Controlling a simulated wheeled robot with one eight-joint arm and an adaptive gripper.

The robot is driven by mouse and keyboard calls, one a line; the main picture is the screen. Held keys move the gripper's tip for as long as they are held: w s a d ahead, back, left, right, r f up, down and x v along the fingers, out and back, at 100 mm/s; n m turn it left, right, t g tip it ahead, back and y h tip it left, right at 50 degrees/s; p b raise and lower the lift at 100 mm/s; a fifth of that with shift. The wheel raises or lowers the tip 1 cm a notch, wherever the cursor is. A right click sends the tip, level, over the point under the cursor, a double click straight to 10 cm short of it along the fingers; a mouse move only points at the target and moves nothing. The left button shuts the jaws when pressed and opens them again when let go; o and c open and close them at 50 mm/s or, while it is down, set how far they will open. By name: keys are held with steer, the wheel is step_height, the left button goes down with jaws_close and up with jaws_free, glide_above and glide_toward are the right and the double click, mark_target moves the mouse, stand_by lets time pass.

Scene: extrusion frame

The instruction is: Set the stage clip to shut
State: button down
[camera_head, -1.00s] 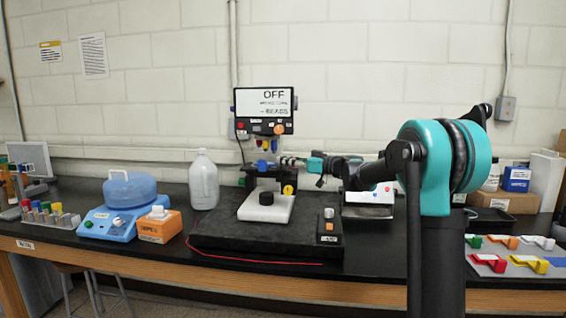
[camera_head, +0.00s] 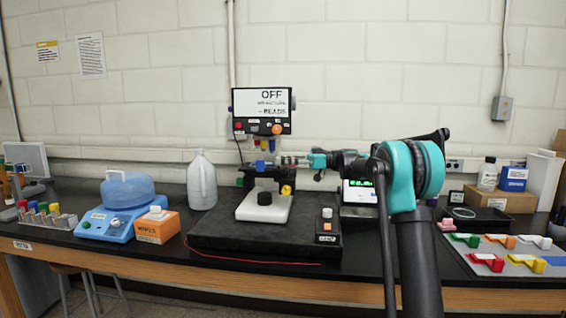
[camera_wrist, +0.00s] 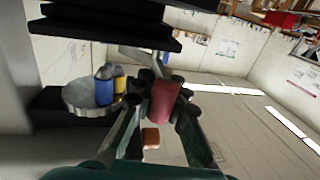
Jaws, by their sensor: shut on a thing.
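The microscope-like instrument (camera_head: 263,200) has a dark stage and a white base, and stands on a black mat. My gripper (camera_head: 284,161) reaches in from the right at stage height. In the wrist view my gripper (camera_wrist: 165,90) has its fingertips on both sides of a red cylindrical piece (camera_wrist: 162,103) and is shut on it. This piece appears to be the stage clip's handle; a grey bar beside it runs towards the dark stage plates (camera_wrist: 105,40). The rest of the clip is hidden or too small to make out, so its setting cannot be read.
A blue and a yellow objective (camera_wrist: 104,88) on a round turret stand close to my fingers. The screen (camera_head: 262,103) above reads OFF. A jug (camera_head: 201,182) and an orange box (camera_head: 157,226) stand left; a lit green display (camera_head: 361,191) stands behind my arm.

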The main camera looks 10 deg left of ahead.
steer(key=c, duration=1.6)
jaws_free()
steer(key=shift+o, duration=0.2)
steer(key=w+d, duration=0.2)
steer(key=d, duration=0.9)
steer(key=shift+d, duration=0.4)
